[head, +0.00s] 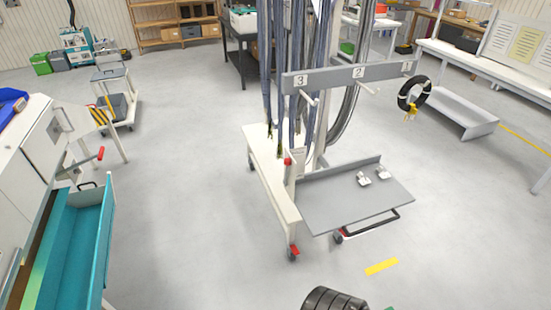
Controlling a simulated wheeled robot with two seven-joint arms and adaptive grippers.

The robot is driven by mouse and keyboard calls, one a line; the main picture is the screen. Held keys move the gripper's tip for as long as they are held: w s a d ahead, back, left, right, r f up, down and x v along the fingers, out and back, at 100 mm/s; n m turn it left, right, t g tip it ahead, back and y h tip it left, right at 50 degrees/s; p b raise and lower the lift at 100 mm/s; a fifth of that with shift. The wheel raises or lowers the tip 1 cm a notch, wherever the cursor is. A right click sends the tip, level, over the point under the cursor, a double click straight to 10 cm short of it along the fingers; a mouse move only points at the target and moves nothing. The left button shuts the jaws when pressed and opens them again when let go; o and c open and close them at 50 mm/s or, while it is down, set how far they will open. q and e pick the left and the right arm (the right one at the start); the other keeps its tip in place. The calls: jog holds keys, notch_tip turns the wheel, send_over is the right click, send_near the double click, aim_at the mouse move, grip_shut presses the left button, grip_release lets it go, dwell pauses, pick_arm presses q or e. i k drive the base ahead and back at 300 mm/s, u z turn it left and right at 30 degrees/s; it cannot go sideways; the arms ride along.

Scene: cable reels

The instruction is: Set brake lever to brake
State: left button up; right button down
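No part is clearly labelled as the brake lever. Another red-ended handle (100,153) sticks out at the left, beside the white cabinet. Red pieces also show at the cart's casters, one at the front caster (293,250) and one at the right caster (337,234).
Cables (318,70) hang behind a numbered grey bar (340,76). A black coil (414,93) hangs at its right end. The cart's grey tray (340,203) holds small metal parts. A teal drawer (85,245) is open at left. Floor between is clear.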

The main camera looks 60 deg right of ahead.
aim_at(287, 161)
jog(key=z, duration=0.75)
jog(key=i, duration=1.05)
jog(key=z, duration=0.85)
